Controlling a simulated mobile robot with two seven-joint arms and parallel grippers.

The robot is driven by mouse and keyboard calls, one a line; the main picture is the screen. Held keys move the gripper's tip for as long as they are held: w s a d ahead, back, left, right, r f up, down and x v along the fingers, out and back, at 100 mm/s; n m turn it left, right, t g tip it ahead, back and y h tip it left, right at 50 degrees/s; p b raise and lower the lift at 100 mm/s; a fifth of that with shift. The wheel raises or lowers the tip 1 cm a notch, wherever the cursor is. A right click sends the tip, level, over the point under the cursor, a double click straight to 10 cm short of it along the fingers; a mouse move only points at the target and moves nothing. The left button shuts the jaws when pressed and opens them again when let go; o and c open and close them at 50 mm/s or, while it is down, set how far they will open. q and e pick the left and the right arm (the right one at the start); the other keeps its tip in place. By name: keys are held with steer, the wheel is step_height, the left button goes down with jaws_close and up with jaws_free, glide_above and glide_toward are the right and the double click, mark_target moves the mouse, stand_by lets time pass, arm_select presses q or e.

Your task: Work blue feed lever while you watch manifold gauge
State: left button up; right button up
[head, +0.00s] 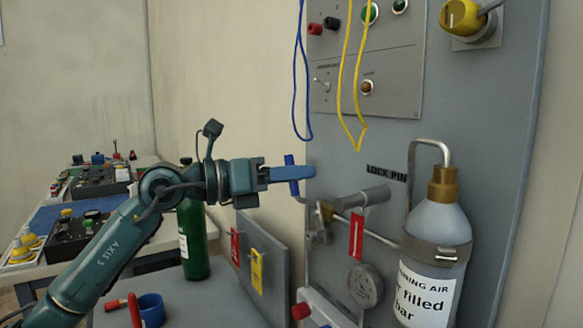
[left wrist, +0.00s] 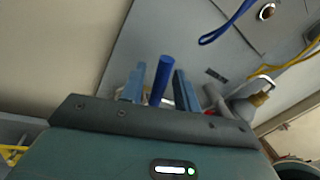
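The blue feed lever (head: 291,174) stands nearly upright at the left end of the metal pipework on the grey panel. My left gripper (head: 290,174) reaches it from the left, one blue finger passing in front of it. In the left wrist view the lever (left wrist: 161,80) stands between the two fingers of the left gripper (left wrist: 160,88), with narrow gaps on both sides, so the gripper looks open around it. A round grey disc (head: 365,287) sits low on the panel; I cannot tell if it is the manifold gauge, and no reading shows. My right gripper is not in view.
A grey air bottle (head: 434,228) is strapped at right beside the pipework. A red tag (head: 356,236) hangs from it. Blue (head: 296,80) and yellow (head: 345,90) cords hang above. A green cylinder (head: 193,240) stands behind my arm; a blue cup (head: 151,309) is below.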

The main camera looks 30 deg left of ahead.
arm_select(q)
steer(key=shift+c, duration=0.3)
jaws_close()
steer(key=shift+s+d+r+m, duration=0.2)
steer(key=shift+d+m, duration=0.1)
steer(key=shift+m, duration=0.3)
steer(key=shift+s+d+r+m, duration=0.1)
steer(key=shift+s+d+m, duration=0.15)
steer(key=shift+m, duration=0.35)
steer(key=shift+s+d+f+m+g, duration=0.15)
steer(key=shift+d+m+g, duration=0.15)
steer(key=shift+d+m, duration=0.35)
steer(key=shift+a, duration=0.15)
steer(key=shift+o, duration=0.3)
jaws_free()
